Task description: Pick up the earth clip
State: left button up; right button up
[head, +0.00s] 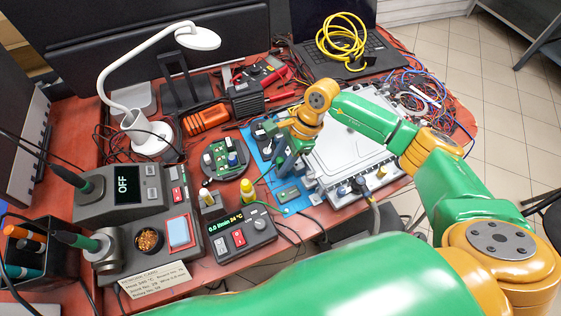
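I cannot clearly pick out the earth clip; the small parts around the blue mat (296,206) are too small or partly covered. My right gripper (285,167) reaches in from the right and points down over the blue mat, beside the left edge of the big silver housing (346,140). Its fingers are dark and small here, and I cannot tell whether they are apart or hold something. The gripper and wrist hide part of the mat. My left gripper is not in view.
A round dark stand with a green circuit board (224,158) and a yellow-topped part (247,190) stand left of the mat. A small meter (240,232) is in front. Soldering stations (135,190), a white lamp (155,130), a laptop (350,55) and loose wires (425,92) crowd the red table.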

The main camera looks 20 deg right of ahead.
grip_shut()
jog(key=shift+r+b, duration=0.35)
jog(key=shift+r, duration=0.2)
jog(key=shift+w+r+b, duration=0.1)
jog(key=shift+r+b, duration=0.35)
jog(key=shift+r, duration=0.4)
jog(key=s+a+r, duration=0.3)
jog(key=s+r, duration=1)
jog(key=s, duration=0.1)
jog(key=shift+r, duration=0.15)
jog(key=shift+a, duration=0.1)
